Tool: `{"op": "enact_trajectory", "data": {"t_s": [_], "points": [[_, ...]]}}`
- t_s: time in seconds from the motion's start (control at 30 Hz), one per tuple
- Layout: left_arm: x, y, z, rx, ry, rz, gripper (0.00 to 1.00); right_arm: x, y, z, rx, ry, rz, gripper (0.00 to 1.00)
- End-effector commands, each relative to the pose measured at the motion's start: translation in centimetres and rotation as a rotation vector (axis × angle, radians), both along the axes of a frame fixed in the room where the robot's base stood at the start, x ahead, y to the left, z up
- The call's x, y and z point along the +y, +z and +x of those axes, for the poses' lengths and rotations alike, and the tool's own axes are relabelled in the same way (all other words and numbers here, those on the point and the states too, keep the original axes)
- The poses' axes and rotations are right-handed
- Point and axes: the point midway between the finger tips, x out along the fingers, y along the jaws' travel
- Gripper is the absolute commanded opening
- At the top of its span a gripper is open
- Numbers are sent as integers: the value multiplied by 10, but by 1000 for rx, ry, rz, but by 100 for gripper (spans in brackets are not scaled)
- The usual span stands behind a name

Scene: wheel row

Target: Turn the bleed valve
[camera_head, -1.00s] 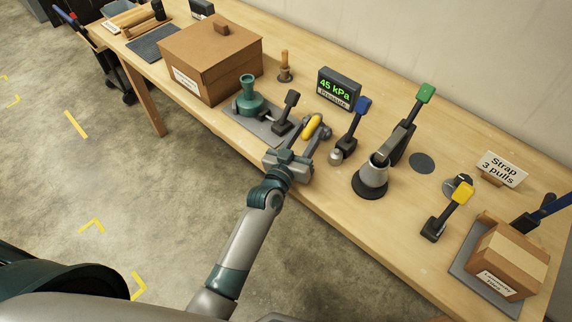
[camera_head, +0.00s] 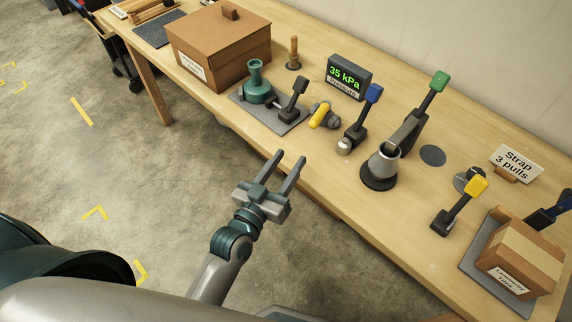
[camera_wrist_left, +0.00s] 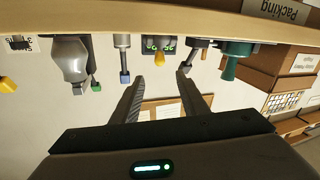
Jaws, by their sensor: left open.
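The bleed valve (camera_head: 332,118) is a grey body with a yellow handle (camera_head: 319,116). It sits near the front edge of the bench, between the green pump plate and the blue-topped lever. The yellow handle also shows in the left wrist view (camera_wrist_left: 160,60), which is upside down, between and beyond my fingertips. My left gripper (camera_head: 290,158) is open and empty, in front of the bench edge and apart from the valve. A pressure display (camera_head: 348,77) behind the valve reads 35 kPa. My right gripper is not in view.
A green flask-like device with a black lever stands on a grey plate (camera_head: 283,124) left of the valve. The blue-topped lever (camera_head: 363,115) is close on its right, then a metal cone (camera_head: 383,162). The floor in front is clear.

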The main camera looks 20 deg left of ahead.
Motion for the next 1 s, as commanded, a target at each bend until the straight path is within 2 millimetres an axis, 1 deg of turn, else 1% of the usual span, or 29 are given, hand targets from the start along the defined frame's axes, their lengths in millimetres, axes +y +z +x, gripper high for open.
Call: {"op": "enact_trajectory", "data": {"t_s": [0.1, 0.33, 0.37, 0.4, 0.47, 0.5, 0.53, 0.57, 0.67, 0.77, 0.87, 0.97, 1.0], "points": [[1, 0, -4, 0, 0, 0, 40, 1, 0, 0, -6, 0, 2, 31], [1, 0, -4, 0, 0, 0, 40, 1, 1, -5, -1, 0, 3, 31], [1, 0, -4, 0, 0, 0, 38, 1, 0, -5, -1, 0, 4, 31], [1, 0, -4, 0, 0, -1, 28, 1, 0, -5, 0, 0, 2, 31], [1, 0, -3, 2, -1, -7, 14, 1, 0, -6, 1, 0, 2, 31], [2, 0, -2, 6, -4, -16, 4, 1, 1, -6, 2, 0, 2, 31], [3, 0, -1, 10, -5, -26, 0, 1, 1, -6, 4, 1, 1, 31], [4, -1, 0, 16, -7, -41, 0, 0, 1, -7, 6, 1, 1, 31], [9, -3, 6, 47, -23, -119, 0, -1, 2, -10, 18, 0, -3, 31], [18, -6, 16, 97, -45, -244, 0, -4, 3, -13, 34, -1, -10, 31], [30, -7, 28, 163, -73, -409, 0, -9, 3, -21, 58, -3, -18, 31], [44, -6, 41, 236, -102, -592, 0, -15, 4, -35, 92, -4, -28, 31], [50, -4, 46, 266, -113, -666, 0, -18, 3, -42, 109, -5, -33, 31]]}}
